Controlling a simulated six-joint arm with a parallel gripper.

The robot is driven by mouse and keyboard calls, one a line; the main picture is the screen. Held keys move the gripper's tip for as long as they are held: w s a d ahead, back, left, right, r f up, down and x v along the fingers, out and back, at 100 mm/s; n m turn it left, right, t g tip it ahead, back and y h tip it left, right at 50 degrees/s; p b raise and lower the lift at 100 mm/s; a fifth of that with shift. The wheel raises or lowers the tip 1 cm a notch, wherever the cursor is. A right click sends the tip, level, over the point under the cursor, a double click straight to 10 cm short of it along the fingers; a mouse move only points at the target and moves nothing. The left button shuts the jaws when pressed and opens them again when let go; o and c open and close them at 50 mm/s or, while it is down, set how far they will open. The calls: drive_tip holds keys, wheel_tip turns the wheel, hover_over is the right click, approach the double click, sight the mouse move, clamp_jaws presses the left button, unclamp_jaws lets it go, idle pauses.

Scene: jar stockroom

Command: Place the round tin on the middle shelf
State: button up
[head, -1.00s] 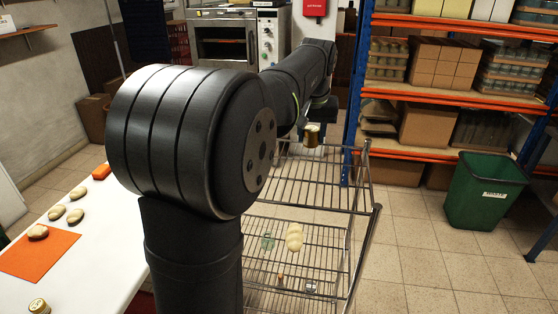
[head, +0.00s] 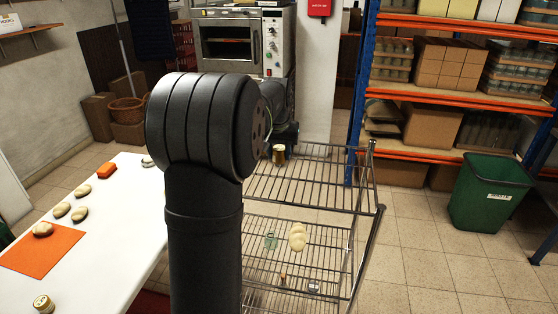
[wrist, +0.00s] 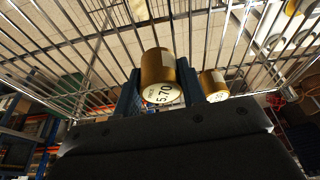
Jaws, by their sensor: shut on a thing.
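In the wrist view my gripper (wrist: 160,92) is shut on a round gold tin (wrist: 157,66), with a blue finger on each side. Its white end label reads 5.70. A second gold tin (wrist: 213,80) with a white label stands just beyond the right finger. The wire rack's bars (wrist: 85,55) show behind both tins; I cannot tell whether the held tin touches them. In the head view one gold tin (head: 279,153) shows at the back left of the upper visible wire shelf (head: 310,185). I cannot tell which tin it is. My arm hides the gripper's fingers there.
The lower visible wire shelf (head: 330,257) holds a pale braided loaf (head: 297,237), a greenish glass (head: 271,241) and small items. A green bin (head: 488,190) is at right. The upper shelf's right part is clear.

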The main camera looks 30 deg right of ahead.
sight(279, 160)
drive_tip(key=shift+f, duration=1.45)
drive_tip(key=shift+f, duration=0.1)
drive_tip(key=o, duration=1)
drive_tip(key=v, duration=1.1)
drive_tip(key=shift+r, duration=0.2)
drive_tip(key=shift+o, duration=0.3)
drive_tip(key=shift+s+a+r, duration=0.1)
drive_tip(key=shift+r, duration=0.3)
